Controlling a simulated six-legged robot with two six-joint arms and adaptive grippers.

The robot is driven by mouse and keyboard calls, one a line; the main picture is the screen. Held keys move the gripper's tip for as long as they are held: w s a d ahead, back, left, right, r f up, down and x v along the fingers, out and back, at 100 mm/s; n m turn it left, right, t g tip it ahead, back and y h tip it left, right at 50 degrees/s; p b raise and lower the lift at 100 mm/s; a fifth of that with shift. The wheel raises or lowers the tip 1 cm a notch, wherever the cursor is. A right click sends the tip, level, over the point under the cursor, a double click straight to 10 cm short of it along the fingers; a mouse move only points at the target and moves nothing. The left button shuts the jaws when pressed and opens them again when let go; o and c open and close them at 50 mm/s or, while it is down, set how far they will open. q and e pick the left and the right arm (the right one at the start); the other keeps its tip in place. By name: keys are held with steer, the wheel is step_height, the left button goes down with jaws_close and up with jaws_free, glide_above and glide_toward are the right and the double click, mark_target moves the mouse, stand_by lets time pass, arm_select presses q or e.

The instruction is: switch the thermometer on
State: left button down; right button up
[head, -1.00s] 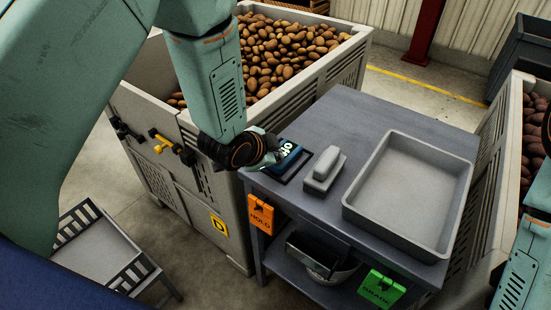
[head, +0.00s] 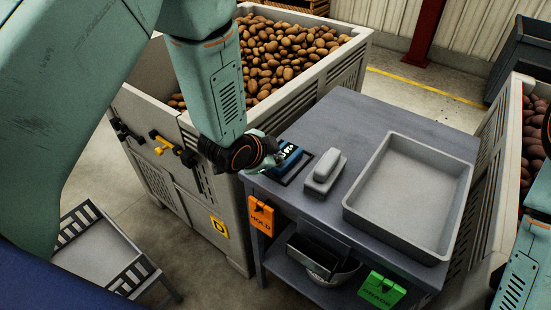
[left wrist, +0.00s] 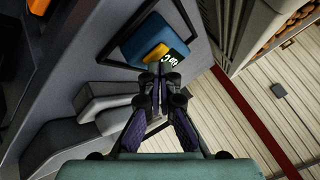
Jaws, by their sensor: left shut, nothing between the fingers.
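The thermometer (head: 291,158) is a blue device with a dark display and pale characters, lying on a dark mat at the left edge of the grey table (head: 352,112). In the left wrist view the thermometer (left wrist: 136,46) shows a yellow-orange part beside its display (left wrist: 172,60). My left gripper (head: 279,160) is shut and empty, with its fingertips at the thermometer, partly covering it. In the left wrist view its fingertips (left wrist: 160,73) overlap the thermometer's near side; I cannot tell whether they touch. My right gripper is outside the picture; only part of that arm shows at the right edge.
A grey block-like object (head: 324,172) stands right of the thermometer, and an empty grey tray (head: 447,222) lies beyond it. Orange (head: 260,215) and green (head: 381,290) tags hang at the table's front.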

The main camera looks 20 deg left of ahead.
arm_select(q)
steer(key=shift+r, duration=0.15)
step_height(320, 180, up, 6)
steer(key=p, duration=0.5)
stand_by(0.3)
